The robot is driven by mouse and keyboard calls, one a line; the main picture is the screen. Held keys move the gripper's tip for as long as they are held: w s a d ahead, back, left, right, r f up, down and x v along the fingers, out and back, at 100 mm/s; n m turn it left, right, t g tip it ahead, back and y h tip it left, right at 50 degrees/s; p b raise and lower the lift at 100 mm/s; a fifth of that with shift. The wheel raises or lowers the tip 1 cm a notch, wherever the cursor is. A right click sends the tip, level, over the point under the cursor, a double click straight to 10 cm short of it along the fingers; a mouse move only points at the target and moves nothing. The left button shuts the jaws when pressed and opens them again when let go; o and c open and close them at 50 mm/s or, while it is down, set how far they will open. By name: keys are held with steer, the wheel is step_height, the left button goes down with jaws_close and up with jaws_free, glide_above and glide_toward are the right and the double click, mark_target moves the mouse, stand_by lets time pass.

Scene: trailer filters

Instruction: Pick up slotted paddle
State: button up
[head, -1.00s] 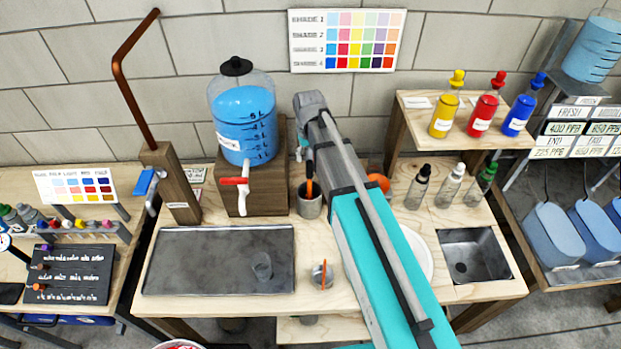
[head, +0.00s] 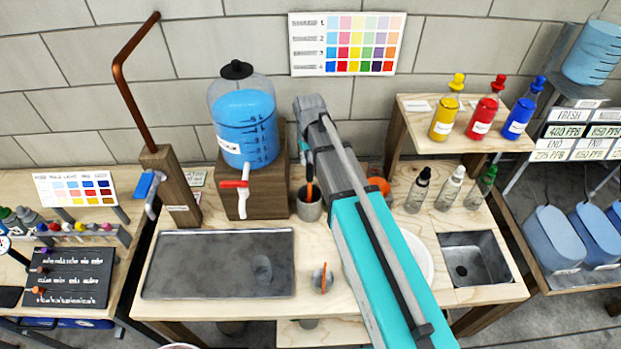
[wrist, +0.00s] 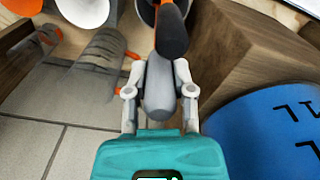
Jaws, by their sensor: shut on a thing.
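In the wrist view, the fingers of my gripper (wrist: 159,75) are shut on a grey rounded handle (wrist: 159,95), which I take to be the slotted paddle's. A black-tipped handle with orange (wrist: 171,35) stands just beyond it. In the head view, a grey metal cup (head: 309,209) stands on the bench beside the wooden block, with a black and orange handle (head: 309,190) rising from it. My gripper (head: 304,152) is above the cup, mostly hidden behind my arm. The paddle's lower end is hidden.
A blue water jug (head: 246,120) on a wooden block (head: 267,200) stands close left of my gripper; it also fills the wrist view's lower right (wrist: 265,140). A dark tray (head: 205,250) lies at front left. Dropper bottles (head: 450,188) and a sink (head: 492,245) are right.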

steer(key=shift+r, duration=0.2)
jaws_close()
step_height(320, 180, up, 11)
steer(key=p, duration=1.1)
steer(key=shift+r, duration=0.1)
steer(key=d+p, duration=0.1)
steer(key=d, duration=1.7)
steer(key=shift+w+r, duration=0.2)
steer(key=shift+w, duration=0.2)
steer(key=shift+s, duration=0.1)
